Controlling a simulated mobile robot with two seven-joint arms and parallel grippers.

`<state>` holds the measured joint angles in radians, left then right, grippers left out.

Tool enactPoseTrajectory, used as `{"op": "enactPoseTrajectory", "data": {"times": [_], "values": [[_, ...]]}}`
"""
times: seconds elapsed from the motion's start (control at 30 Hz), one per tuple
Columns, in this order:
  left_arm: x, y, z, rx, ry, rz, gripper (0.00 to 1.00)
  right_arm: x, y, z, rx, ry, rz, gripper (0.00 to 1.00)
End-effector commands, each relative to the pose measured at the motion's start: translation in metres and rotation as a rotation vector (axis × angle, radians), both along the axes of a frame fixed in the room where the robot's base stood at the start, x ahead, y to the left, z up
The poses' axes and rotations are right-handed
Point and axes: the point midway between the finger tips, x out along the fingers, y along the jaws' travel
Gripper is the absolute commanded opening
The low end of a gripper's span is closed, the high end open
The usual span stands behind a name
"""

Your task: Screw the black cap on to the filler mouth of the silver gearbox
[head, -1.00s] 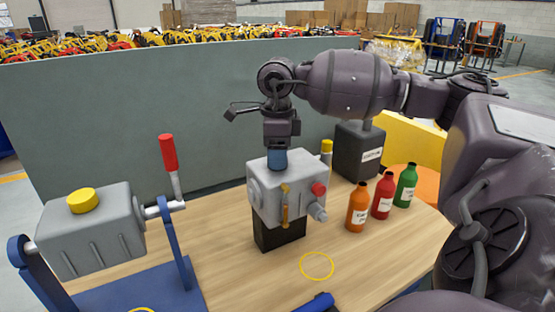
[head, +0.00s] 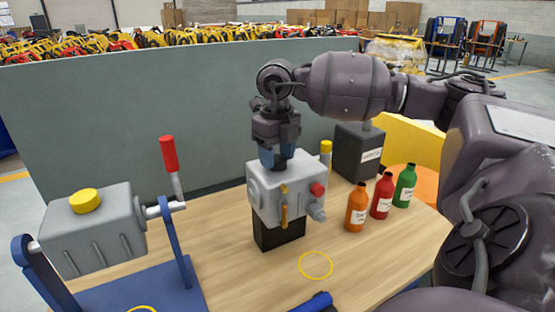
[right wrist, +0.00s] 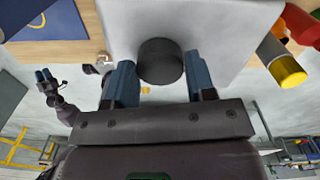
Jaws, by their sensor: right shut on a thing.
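The silver gearbox (head: 290,192) stands on a black block in the middle of the table, with a red knob, a yellow lever and a round boss on its sides. My right gripper (head: 280,158) points straight down over its top. Its blue fingers are shut on the black cap (right wrist: 160,62), one on each side. The cap sits at the gearbox top; the filler mouth is hidden beneath it, so I cannot tell how the threads sit. My left gripper (right wrist: 42,75) shows small in the right wrist view, away from the gearbox; its opening is unclear.
A grey gearbox (head: 92,232) with a yellow cap and a red-handled crank hangs in a blue stand at left. Orange (head: 356,208), red (head: 382,197) and green (head: 404,187) bottles and a dark canister (head: 358,152) stand at right. A yellow ring (head: 316,265) marks clear tabletop in front.

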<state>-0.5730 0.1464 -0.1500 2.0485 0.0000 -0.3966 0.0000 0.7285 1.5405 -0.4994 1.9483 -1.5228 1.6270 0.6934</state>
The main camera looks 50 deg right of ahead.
Motion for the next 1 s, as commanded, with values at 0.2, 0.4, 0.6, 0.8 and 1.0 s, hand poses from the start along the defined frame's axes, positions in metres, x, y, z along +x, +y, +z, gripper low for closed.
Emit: {"op": "enactPoseTrajectory", "data": {"times": [0.2,0.4,0.6,0.8,1.0], "values": [[0.000,0.000,0.000,0.000,0.000,0.000,0.43,0.000,0.000,0.000,0.000,-0.001,-0.022,0.30],[0.000,0.000,0.001,0.000,-0.001,0.000,0.43,0.000,0.000,0.000,0.000,-0.001,-0.048,0.30],[0.002,0.000,0.006,0.000,-0.008,0.000,0.43,0.000,0.000,0.001,0.001,-0.002,-0.230,0.30],[0.003,0.000,0.010,0.000,-0.014,0.000,0.43,0.000,0.000,0.001,0.001,-0.001,-0.432,0.30],[0.005,0.000,0.016,0.000,-0.021,0.000,0.43,0.000,0.000,0.001,0.001,-0.001,-0.632,0.30]]}}
